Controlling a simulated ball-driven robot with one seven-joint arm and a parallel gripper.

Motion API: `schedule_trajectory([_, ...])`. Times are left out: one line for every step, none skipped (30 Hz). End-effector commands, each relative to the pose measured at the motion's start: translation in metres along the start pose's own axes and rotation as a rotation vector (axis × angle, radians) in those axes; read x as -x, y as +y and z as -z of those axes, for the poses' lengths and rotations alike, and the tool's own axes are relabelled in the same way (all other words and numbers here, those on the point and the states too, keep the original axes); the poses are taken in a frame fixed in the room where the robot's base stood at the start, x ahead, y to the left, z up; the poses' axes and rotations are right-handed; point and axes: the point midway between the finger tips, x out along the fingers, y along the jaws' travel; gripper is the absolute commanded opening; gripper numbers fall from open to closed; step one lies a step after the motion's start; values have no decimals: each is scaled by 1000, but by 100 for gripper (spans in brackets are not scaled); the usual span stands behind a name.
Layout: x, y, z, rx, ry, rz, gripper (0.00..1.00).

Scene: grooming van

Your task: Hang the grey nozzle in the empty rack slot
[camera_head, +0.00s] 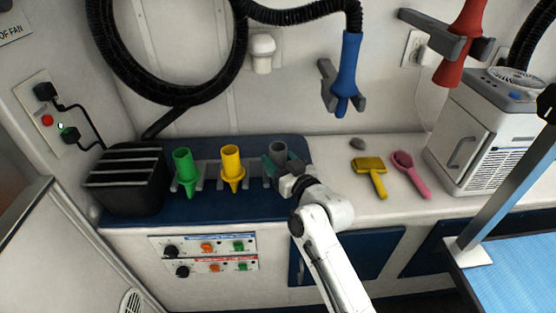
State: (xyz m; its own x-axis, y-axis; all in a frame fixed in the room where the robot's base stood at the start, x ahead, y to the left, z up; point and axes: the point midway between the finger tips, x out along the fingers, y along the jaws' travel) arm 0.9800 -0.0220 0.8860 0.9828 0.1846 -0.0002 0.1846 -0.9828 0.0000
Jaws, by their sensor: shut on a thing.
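The grey nozzle (279,152) stands roughly upright at the right end of the nozzle row. My gripper (280,172) is shut on the grey nozzle and hides its lower part. A green nozzle (184,165) and a yellow nozzle (231,161) hang upright in the rack (206,173) to its left. The grey nozzle is in line with them, at the place of the right-hand slot. My gripper covers that slot, so I cannot tell whether the nozzle rests in it or is held just above or in front of it.
A black slatted box (127,182) stands left of the rack. A blue nozzle (347,68) and a red nozzle (461,40) hang above.

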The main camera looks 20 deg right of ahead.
Motion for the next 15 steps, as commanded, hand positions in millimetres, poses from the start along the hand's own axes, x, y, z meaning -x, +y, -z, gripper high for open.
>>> schedule_trajectory([0, 0, -2, 0, 1, 0, 15])
schedule_trajectory([0, 0, -2, 0, 1, 0, 15])
schedule_trajectory([0, 0, -2, 0, 1, 0, 15])
schedule_trajectory([0, 0, -2, 0, 1, 0, 15])
schedule_trajectory([0, 0, -2, 0, 1, 0, 15])
schedule_trajectory([0, 0, -2, 0, 1, 0, 15])
schedule_trajectory([0, 0, -2, 0, 1, 0, 15])
schedule_trajectory([0, 0, -1, 0, 1, 0, 15])
schedule_trajectory([0, 0, -1, 0, 1, 0, 15])
schedule_trajectory([0, 0, -1, 0, 1, 0, 52])
schedule_trajectory([0, 0, -2, 0, 1, 0, 55])
schedule_trajectory([0, 0, -2, 0, 1, 0, 59])
schedule_trajectory([0, 0, -2, 0, 1, 0, 62])
schedule_trajectory([0, 0, -2, 0, 1, 0, 65])
schedule_trajectory([0, 0, -2, 0, 1, 0, 68])
